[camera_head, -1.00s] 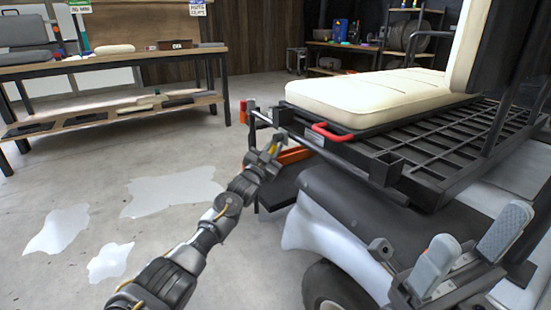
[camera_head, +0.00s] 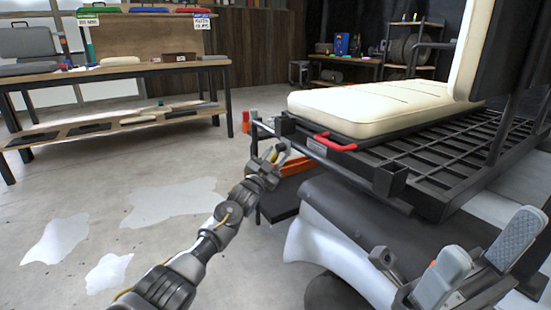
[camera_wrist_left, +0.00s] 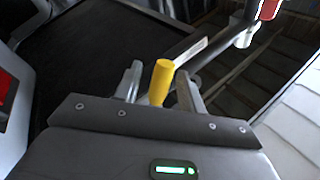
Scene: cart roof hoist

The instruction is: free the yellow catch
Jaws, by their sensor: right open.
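The yellow catch (camera_wrist_left: 160,82) is a short upright peg in the left wrist view. It stands between the two fingers of my left gripper (camera_wrist_left: 158,88), with a gap showing on each side. In the head view my left gripper (camera_head: 272,156) is at the cart's rear left corner, below the rack edge, and covers most of the catch. My right gripper (camera_head: 478,262) is at the lower right, open and empty, its two grey pads apart.
The cart's black rack (camera_head: 440,155) carries a cream seat (camera_head: 375,108). A red handle (camera_head: 335,143) is on the rack's near edge, and an orange bar (camera_head: 290,168) lies below it. A workbench (camera_head: 110,72) stands at the back left. The floor at left is clear.

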